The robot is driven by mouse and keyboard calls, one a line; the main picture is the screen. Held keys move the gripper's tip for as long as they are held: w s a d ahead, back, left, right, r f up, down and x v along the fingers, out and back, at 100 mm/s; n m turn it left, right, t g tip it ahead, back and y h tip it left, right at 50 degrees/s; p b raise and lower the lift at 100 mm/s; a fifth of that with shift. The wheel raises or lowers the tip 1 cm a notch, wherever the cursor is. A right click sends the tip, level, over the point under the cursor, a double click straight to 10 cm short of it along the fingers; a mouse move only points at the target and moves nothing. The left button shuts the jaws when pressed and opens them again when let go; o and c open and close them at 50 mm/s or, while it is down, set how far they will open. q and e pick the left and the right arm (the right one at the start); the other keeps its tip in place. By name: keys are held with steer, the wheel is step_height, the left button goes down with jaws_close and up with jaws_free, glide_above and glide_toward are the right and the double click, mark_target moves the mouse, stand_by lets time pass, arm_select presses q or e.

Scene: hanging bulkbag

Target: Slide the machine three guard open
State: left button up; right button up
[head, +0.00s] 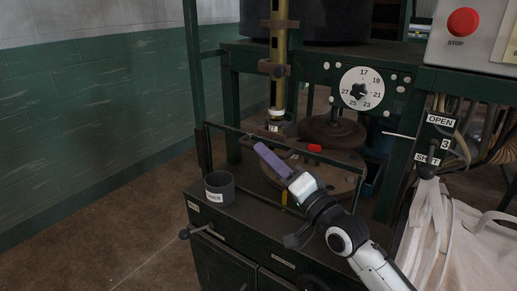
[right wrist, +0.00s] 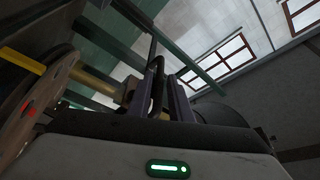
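A dark-framed guard (head: 238,130) stands along the front of the machine, with a thin top rail running from the left post towards the right. My right gripper (head: 262,150) is at this rail, its purple fingers pointing up and left. In the right wrist view my right gripper (right wrist: 165,90) has its two purple fingers apart, with a slim dark upright bar (right wrist: 157,72) between them. A gap shows beside the bar; firm contact is not visible. My left gripper is out of view.
A grey cup (head: 219,188) stands on the bench's left front corner. A round table (head: 322,180) with a red piece lies behind my right gripper. A numbered dial (head: 362,88) and a red STOP button (head: 463,22) are above. A pale bag (head: 450,240) hangs at right.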

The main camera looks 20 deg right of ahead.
steer(key=shift+x, duration=1.75)
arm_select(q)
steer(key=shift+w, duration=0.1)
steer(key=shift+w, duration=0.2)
arm_select(e)
jaws_close()
